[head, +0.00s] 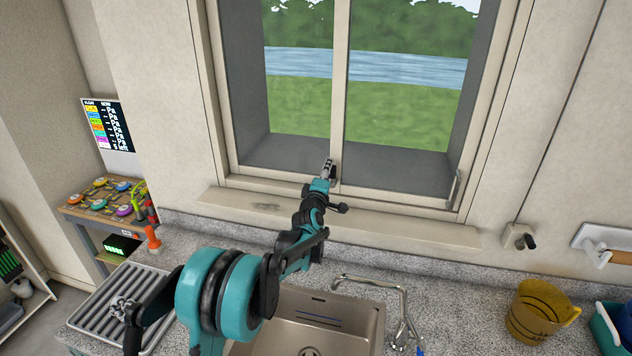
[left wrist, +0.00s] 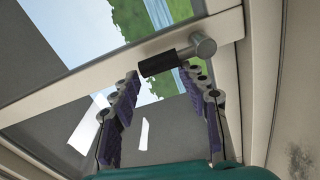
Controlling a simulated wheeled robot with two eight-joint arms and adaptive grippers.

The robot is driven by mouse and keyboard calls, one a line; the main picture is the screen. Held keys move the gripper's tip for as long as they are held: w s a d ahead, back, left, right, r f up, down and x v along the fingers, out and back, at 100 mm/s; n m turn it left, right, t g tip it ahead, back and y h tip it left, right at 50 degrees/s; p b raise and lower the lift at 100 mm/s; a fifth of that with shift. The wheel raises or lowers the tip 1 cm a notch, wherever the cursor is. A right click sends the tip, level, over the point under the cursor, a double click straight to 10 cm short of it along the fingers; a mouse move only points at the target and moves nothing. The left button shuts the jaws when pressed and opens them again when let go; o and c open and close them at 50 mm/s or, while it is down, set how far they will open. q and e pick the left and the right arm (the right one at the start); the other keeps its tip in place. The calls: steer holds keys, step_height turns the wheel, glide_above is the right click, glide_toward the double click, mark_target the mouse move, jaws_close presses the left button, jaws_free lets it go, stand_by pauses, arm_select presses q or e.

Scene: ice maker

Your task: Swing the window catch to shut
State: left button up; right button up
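The window catch (left wrist: 178,60) shows in the left wrist view as a short black grip on a silver pivot, mounted on the pale window frame (left wrist: 75,80). The grip lies roughly crosswise and tilted in that picture. My left gripper (left wrist: 163,105) is open, with its two purple-padded fingers spread on either side below the catch. No contact with the catch is visible. In the head view my left gripper (head: 328,168) is at the bottom of the window's middle upright, and the catch is mostly hidden there. My right gripper is not in view.
The window sill (head: 360,228) runs under the window, above a speckled counter. A sink (head: 340,325) and tap (head: 400,310) lie below. A yellow jug (head: 540,308) stands at right, a ribbed drain tray (head: 95,305) at left. A metal handle (head: 453,188) is on the right window frame.

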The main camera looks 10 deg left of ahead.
arm_select(q)
steer(key=shift+s+d+f, duration=0.15)
steer(key=shift+d+f, duration=0.2)
steer(key=shift+d, duration=0.4)
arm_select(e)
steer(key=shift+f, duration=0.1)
arm_select(q)
steer(key=shift+s+d+f+b, duration=0.1)
steer(key=shift+s+f+b, duration=0.05)
steer(key=shift+s, duration=0.3)
steer(key=shift+s+d+f+b, duration=0.1)
steer(key=shift+s+b, duration=0.05)
steer(key=shift+s, duration=0.3)
steer(key=s, duration=0.4)
steer(key=shift+s+r, duration=0.35)
steer(key=shift+s, duration=0.05)
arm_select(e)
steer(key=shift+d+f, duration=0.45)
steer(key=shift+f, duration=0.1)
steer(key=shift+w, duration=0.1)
